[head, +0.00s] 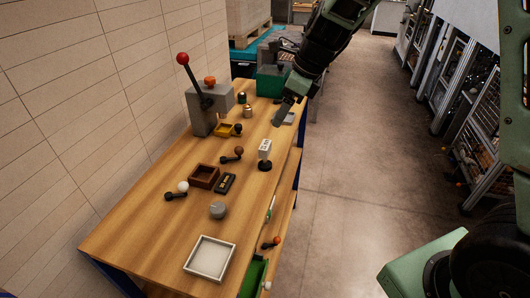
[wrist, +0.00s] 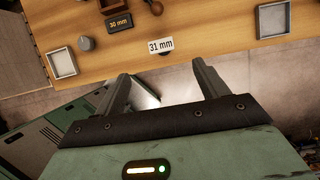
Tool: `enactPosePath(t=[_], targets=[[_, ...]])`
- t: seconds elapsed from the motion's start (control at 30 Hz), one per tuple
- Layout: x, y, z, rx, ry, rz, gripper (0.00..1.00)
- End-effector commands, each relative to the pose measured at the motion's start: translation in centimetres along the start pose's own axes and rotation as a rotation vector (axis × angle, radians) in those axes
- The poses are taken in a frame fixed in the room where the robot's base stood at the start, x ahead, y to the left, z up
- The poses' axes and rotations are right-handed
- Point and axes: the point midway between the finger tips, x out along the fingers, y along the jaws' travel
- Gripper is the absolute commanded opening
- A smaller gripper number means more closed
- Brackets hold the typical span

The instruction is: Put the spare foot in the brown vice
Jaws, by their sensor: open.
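My gripper (head: 290,106) is open and empty, raised over the right edge of the wooden bench; its two fingers (wrist: 162,76) also show apart in the wrist view. A brown open-topped box-like fixture (head: 204,176) sits mid-bench and may be the brown vice; part of it shows at the top of the wrist view (wrist: 109,5). A grey round knob-like piece (head: 217,210) stands in front of it and also shows in the wrist view (wrist: 86,43). I cannot tell for certain whether it is the spare foot.
A white "31 mm" sign (wrist: 160,45) stands near the bench edge. A grey lever press (head: 203,112) stands farther back.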

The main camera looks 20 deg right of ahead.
Motion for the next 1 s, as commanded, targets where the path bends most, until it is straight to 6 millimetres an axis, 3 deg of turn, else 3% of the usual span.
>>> enactPosePath(t=[0.4, 0.73, 1.0], targets=[[8.5, 0.1, -0.1, -0.003, 0.003, 0.003, 0.73], [11.2, 0.1, -0.2, -0.005, 0.003, 0.003, 0.73], [14.8, -0.1, -0.3, -0.004, 0.002, 0.003, 0.73]])
